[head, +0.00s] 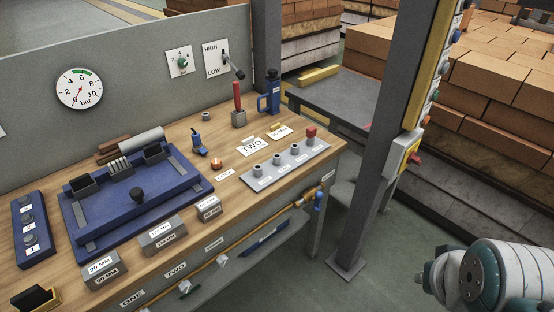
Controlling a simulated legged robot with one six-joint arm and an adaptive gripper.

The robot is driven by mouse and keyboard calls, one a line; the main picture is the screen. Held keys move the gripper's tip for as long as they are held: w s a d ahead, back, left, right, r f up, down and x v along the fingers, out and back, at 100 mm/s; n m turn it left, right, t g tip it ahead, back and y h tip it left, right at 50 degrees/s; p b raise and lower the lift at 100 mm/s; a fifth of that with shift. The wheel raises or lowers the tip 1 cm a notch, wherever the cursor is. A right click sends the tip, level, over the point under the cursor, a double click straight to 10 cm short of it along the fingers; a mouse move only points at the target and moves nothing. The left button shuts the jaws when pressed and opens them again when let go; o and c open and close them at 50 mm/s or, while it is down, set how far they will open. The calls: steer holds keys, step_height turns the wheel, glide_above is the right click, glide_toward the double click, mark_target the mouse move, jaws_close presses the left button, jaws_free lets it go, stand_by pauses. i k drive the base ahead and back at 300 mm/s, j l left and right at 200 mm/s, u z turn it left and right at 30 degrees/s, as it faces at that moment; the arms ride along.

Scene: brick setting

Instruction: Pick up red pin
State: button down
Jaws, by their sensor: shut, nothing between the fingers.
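Two small red things stand on the wooden workbench (235,190). One is a short red piece (310,131), upright at the far right end of a grey strip (287,167), in line with several short grey cylinders (277,159). The other is a tall thin red rod (237,95), upright in a small grey block (239,118) near the back wall. I cannot tell for certain which one is the red pin. Part of my arm (505,275) shows at the lower right, well away from the bench. My gripper is not in view.
A blue fixture (150,225) fills the bench's left half, with grey blocks (162,238) in front. A blue bottle-like object (271,93) stands at the back right. Brick stacks (500,110) stand behind.

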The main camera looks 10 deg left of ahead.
mark_target(312, 130)
steer(key=i+j+u, duration=0.1)
steer(key=i+u, duration=0.25)
steer(key=i, duration=0.4)
steer(key=i+l+u, duration=0.1)
steer(key=i+u, duration=0.2)
steer(key=i, duration=0.4)
